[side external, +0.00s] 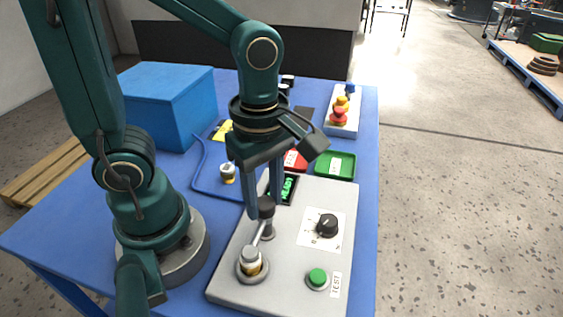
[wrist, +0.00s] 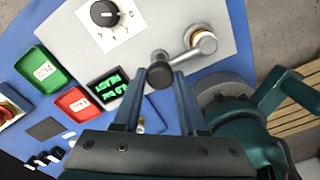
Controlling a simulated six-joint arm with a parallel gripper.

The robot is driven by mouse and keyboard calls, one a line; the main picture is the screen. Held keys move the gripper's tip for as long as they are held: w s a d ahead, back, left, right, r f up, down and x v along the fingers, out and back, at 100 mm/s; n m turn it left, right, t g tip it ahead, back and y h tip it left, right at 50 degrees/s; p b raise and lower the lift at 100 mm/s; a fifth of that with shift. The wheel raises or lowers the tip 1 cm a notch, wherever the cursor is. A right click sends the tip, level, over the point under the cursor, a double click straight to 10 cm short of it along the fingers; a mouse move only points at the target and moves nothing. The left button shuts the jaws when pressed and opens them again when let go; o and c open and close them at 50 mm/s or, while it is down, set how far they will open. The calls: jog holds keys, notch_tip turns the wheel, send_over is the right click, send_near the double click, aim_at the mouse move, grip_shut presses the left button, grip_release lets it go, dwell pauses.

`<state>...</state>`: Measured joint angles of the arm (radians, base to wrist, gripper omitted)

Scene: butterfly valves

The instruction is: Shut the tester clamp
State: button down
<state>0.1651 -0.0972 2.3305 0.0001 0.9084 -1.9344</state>
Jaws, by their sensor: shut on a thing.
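The tester (side external: 285,250) is a grey box with a sloped face at the front of the blue table. Its clamp has a round metal pivot (side external: 251,263) and a lever arm ending in a black knob (side external: 266,206). My gripper (side external: 264,212) points down with its fingers around this knob, shut on it. In the wrist view the knob (wrist: 159,75) sits between my fingertips (wrist: 162,80), and the lever runs right to the metal pivot (wrist: 203,41). No valve shows plainly in the clamp.
The tester carries a black dial (side external: 326,225), a green button (side external: 318,277) and a screen with green text (wrist: 114,88). Red (wrist: 72,104) and green (wrist: 43,68) trays sit beside it. A blue box (side external: 170,100) and a valve-like part (side external: 228,173) stand farther back.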

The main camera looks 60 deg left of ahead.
aim_at(264, 202)
dwell(0.4)
jog(key=shift+c, duration=2.2)
grip_release()
jog(key=shift+r, duration=0.1)
jog(key=shift+r, duration=2.5)
